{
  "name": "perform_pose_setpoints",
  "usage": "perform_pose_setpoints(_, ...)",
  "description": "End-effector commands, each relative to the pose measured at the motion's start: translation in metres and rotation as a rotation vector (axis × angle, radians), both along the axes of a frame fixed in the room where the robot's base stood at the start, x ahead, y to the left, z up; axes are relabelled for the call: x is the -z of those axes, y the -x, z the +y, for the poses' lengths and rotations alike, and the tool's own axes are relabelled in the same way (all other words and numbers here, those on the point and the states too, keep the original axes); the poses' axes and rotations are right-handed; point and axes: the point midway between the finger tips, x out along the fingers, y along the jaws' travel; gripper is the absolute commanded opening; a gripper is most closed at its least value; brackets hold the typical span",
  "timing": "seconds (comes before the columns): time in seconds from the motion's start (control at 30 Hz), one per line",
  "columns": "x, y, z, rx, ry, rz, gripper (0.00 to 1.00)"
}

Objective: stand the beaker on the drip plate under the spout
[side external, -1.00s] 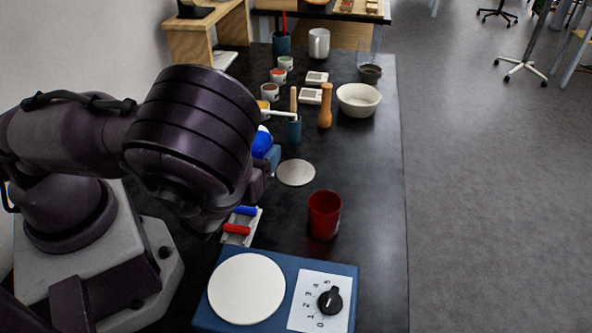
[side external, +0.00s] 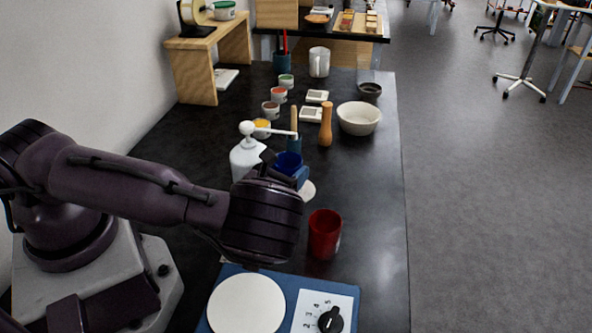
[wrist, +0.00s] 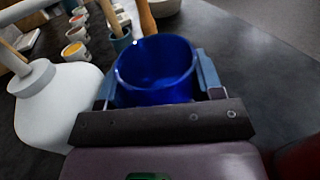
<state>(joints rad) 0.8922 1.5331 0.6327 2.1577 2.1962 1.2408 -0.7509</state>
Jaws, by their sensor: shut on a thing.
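A blue beaker (side external: 288,161) is held upright between the fingers of my gripper (side external: 289,172). In the wrist view the beaker (wrist: 150,92) shows its open top, with a finger of my gripper (wrist: 156,84) on each side. The white pump bottle (side external: 245,160) stands to its left, and its spout (side external: 284,133) reaches right, above the beaker in the picture. The bottle also shows in the wrist view (wrist: 55,108). The pale round drip plate (side external: 309,191) is partly hidden behind my gripper and the beaker. I cannot tell the gap between beaker and table.
A red beaker (side external: 325,235) stands just right of my gripper. A blue hotplate (side external: 280,325) is in front. Behind are a wooden pepper mill (side external: 326,125), a white bowl (side external: 359,118), and several small paint pots. The table's right strip is clear.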

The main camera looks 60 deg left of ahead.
Motion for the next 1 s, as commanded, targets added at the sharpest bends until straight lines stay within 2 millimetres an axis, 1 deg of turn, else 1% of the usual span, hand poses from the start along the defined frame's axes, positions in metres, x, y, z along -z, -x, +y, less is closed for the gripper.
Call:
perform_pose_setpoints(0.13,0.009,-0.016,0.008,0.0,-0.001,-0.001,0.37)
perform_pose_setpoints(0.2,0.017,-0.022,0.009,0.001,-0.001,-0.001,0.37)
perform_pose_setpoints(0.3,0.022,-0.027,0.012,0.0,0.0,-0.001,0.37)
perform_pose_setpoints(0.57,0.022,-0.028,0.012,0.0,0.001,-0.001,0.37)
perform_pose_setpoints(0.73,0.027,-0.028,0.012,0.0,0.0,-0.001,0.37)
perform_pose_setpoints(0.77,0.026,-0.028,0.011,0.0,0.0,-0.001,0.67)
perform_pose_setpoints(0.8,0.026,-0.028,0.011,0.0,0.0,-0.001,0.71)
perform_pose_setpoints(1.0,0.026,-0.028,0.011,0.0,0.0,-0.001,0.71)
